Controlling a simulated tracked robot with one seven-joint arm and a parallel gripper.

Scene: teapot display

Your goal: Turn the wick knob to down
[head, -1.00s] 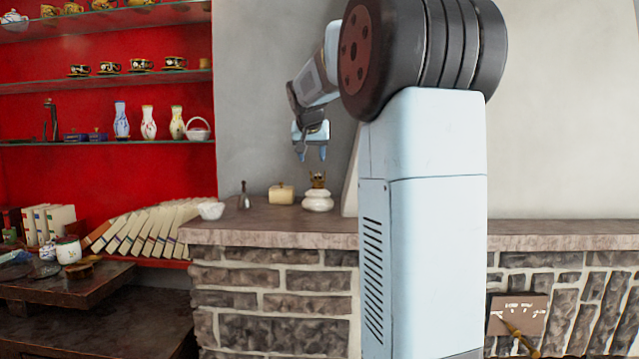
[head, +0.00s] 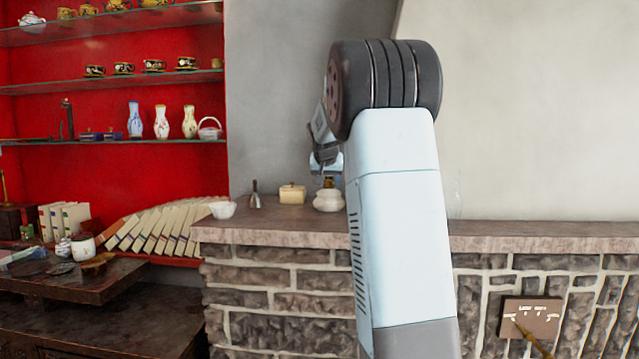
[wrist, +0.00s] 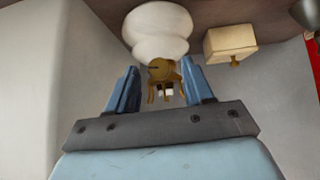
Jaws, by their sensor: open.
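A small oil lamp with a round white body (head: 327,201) stands on the stone ledge, partly behind my arm. In the wrist view its white body (wrist: 157,32) is at the top, with the brass burner (wrist: 162,70) below it. I cannot clearly pick out the wick knob from the other brass parts. My gripper (wrist: 158,69) is open, with one blue finger on each side of the burner. I cannot tell whether either finger touches it. In the head view my gripper (head: 327,174) is at the lamp's top, partly hidden by my arm.
On the ledge (head: 290,228), left of the lamp, are a cream box (head: 292,193), a small dark bell-like item (head: 255,195) and a white bowl (head: 222,210). The box also shows close to the lamp in the wrist view (wrist: 230,41). A grey wall (head: 275,90) rises behind.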

